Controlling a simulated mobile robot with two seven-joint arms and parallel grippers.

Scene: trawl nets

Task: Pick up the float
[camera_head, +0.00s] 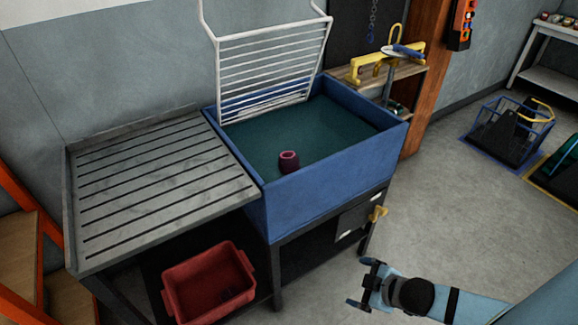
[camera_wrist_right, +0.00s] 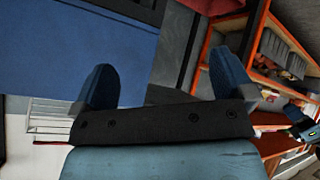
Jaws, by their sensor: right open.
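The float (camera_head: 289,161) is a small dark pink, rounded piece with a hollow top. It lies on the green floor of the blue tub (camera_head: 335,187), near the tub's front wall, in the head view. My right gripper (camera_head: 366,285) is low at the lower right, in front of the tub and apart from it. In the right wrist view its two blue fingers (camera_wrist_right: 160,85) stand wide apart with nothing between them. The float does not show in the right wrist view.
A white wire rack (camera_head: 268,62) stands tilted up at the tub's back. A slatted grey drainboard (camera_head: 160,180) adjoins the tub on the left. A red bin (camera_head: 207,285) sits below it. The floor to the right (camera_head: 460,200) is mostly clear, with a blue wire basket (camera_head: 510,130) beyond.

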